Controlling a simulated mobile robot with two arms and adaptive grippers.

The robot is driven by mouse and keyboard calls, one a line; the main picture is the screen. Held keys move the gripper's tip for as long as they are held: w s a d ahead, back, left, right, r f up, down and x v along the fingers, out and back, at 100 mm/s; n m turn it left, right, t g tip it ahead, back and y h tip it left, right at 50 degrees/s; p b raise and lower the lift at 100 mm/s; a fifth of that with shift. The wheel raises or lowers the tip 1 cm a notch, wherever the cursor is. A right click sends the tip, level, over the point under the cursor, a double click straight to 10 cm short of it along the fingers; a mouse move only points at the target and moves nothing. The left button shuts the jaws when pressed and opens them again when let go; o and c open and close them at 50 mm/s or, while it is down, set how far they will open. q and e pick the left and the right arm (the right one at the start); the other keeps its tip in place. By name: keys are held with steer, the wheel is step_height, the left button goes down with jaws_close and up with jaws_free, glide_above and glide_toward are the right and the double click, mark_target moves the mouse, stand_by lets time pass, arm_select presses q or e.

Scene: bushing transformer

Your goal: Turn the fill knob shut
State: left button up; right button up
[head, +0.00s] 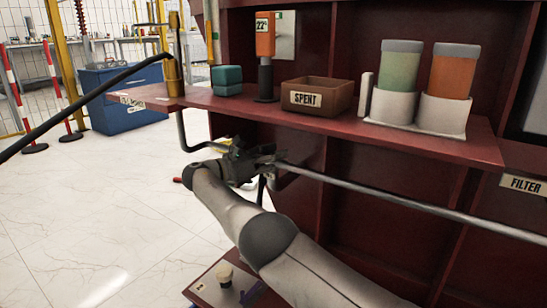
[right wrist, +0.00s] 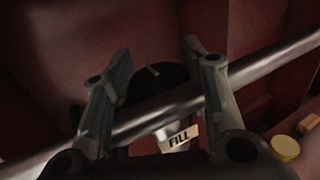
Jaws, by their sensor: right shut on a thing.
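The fill knob (right wrist: 152,86) is a dark round knob with a short pale mark near its middle, seen in the right wrist view. My right gripper (right wrist: 156,58) has one finger on each side of the knob and is shut on it. A tag reading FILL (right wrist: 180,138) shows just below. In the head view, my right gripper (head: 266,156) is under the red shelf, beside the metal pipe, and the knob is hidden there. My left gripper is not in view.
The metal pipe (head: 400,203) runs close across the gripper, also in the right wrist view (right wrist: 265,65). The red shelf (head: 420,142) above holds a SPENT box (head: 318,96), an orange device (head: 265,38) and two filled cylinders. Open floor lies left.

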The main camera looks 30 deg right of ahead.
steer(key=shift+a+f, duration=0.25)
stand_by(0.7)
steer(key=o, duration=1)
steer(key=shift+a+r, duration=0.1)
steer(key=shift+o, duration=0.2)
steer(key=shift+d+r, duration=0.1)
steer(key=shift+d, duration=0.1)
